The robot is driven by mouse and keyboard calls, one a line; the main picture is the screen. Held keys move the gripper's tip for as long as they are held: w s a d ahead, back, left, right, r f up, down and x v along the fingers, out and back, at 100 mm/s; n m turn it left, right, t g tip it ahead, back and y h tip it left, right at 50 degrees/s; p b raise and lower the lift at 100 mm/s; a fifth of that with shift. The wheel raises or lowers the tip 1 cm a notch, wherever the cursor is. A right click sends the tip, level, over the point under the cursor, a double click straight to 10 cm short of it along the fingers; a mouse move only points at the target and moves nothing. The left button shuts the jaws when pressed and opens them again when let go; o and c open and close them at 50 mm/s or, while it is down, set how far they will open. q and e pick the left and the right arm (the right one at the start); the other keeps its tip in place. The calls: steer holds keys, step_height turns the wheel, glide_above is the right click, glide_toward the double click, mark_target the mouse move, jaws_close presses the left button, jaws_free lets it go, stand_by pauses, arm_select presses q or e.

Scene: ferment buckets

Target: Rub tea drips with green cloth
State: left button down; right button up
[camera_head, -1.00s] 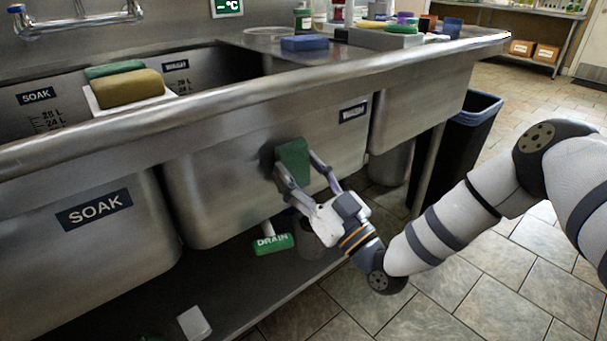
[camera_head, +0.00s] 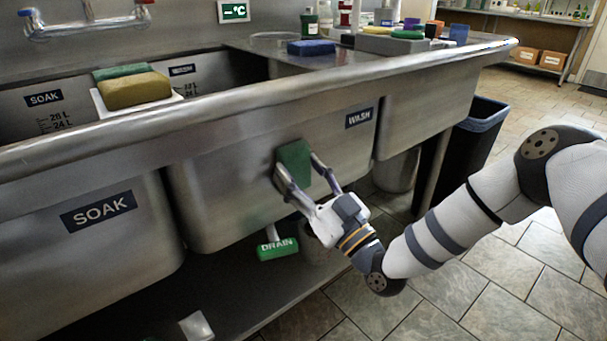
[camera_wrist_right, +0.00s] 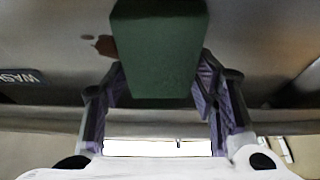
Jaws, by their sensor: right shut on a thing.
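My right gripper (camera_head: 299,170) is shut on the green cloth (camera_head: 294,158), a thick folded block. It holds the cloth up at the front wall of the wash basin (camera_head: 235,190), left of and below the WASH label; the cloth looks very close to the steel, but I cannot tell whether it touches. In the right wrist view the cloth (camera_wrist_right: 159,50) sits between the two fingers (camera_wrist_right: 165,88). A small reddish-brown tea drip (camera_wrist_right: 105,46) shows on the steel beside the cloth there. In the head view the cloth hides that patch. My left gripper is not in view.
The sink rim (camera_head: 230,105) overhangs above the gripper. A green DRAIN handle (camera_head: 278,248) hangs below it, over a lower shelf (camera_head: 225,285). A dark bin (camera_head: 480,130) stands right. Sponges (camera_head: 135,90) lie on the sink's left side. Floor in front is open.

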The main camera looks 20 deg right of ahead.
mark_target(318, 145)
steer(key=shift+w, duration=0.2)
steer(key=shift+w+d+b, duration=0.15)
steer(key=shift+w+d, duration=0.25)
steer(key=shift+d, duration=0.7)
steer(key=shift+w+d+b, duration=0.15)
steer(key=shift+w+d, duration=0.3)
steer(key=shift+d, duration=0.7)
steer(key=shift+w+d+b, duration=0.15)
steer(key=shift+w+d, duration=0.25)
steer(key=shift+d, duration=0.7)
steer(key=shift+r, duration=0.15)
steer(key=shift+s+a+p, duration=0.45)
steer(key=shift+a, duration=0.7)
steer(key=shift+s+a+p, duration=0.4)
steer(key=shift+a+p, duration=0.05)
steer(key=shift+a, duration=0.7)
steer(key=shift+s+a+p, duration=0.45)
steer(key=shift+a, duration=0.7)
